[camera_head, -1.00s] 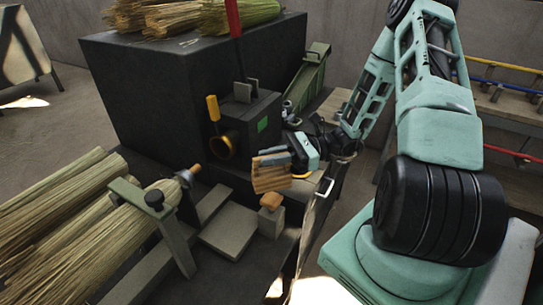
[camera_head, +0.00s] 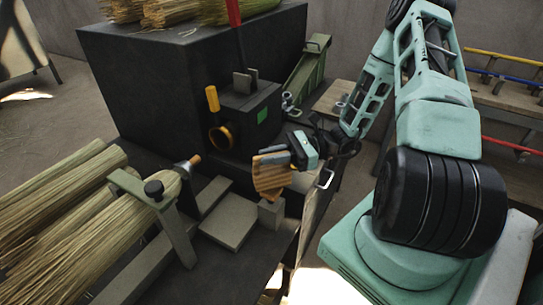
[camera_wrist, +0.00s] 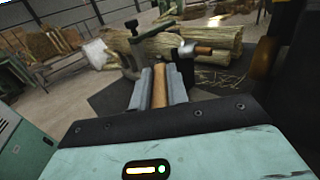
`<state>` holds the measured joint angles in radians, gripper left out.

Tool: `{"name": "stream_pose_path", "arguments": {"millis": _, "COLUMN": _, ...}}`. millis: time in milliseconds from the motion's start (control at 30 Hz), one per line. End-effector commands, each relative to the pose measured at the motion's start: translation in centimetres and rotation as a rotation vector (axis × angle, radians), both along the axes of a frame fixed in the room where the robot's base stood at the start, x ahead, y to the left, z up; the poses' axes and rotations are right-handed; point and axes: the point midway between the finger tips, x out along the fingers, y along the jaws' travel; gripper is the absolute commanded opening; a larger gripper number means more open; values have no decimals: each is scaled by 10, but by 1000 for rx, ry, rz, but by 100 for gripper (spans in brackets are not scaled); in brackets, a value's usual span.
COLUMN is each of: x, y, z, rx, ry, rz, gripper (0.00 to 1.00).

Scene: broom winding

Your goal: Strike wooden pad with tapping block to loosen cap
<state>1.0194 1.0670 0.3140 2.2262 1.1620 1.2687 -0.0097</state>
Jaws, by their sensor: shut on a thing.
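The tapping block (camera_head: 271,177), a brown striped wooden piece, is held by my gripper (camera_head: 300,150) above the front edge of the dark bench. In the wrist view my gripper (camera_wrist: 160,88) is shut on its round wooden handle (camera_wrist: 160,86). A short grey post (camera_head: 270,214) stands right below the block. I cannot tell whether the block touches the post. A broom bundle (camera_head: 110,225) lies at left with a metal cone and wooden tip (camera_head: 190,161); the tip also shows in the wrist view (camera_wrist: 203,50).
A green clamp (camera_head: 150,195) with a black knob spans the bundle. A black machine with a brass ring (camera_head: 222,137) and an orange-handled lever (camera_head: 212,98) stands behind the block. A grey plate (camera_head: 228,226) lies left of the post. A small yellowish thing (camera_head: 271,284) shows below the bench edge.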

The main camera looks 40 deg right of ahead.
Motion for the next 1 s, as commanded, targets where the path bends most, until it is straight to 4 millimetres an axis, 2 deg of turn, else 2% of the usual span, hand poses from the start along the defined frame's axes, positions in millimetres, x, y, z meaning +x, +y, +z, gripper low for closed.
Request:
{"name": "stream_pose_path", "arguments": {"millis": 33, "x": 0, "y": 0, "z": 13, "rx": 1, "ry": 0, "rz": 0, "gripper": 0}}
{"name": "stream_pose_path", "arguments": {"millis": 133, "x": 0, "y": 0, "z": 20, "rx": 1, "ry": 0, "rz": 0, "gripper": 0}}
{"name": "stream_pose_path", "arguments": {"millis": 1000, "x": 1, "y": 1, "z": 26, "rx": 1, "ry": 0, "rz": 0, "gripper": 0}}
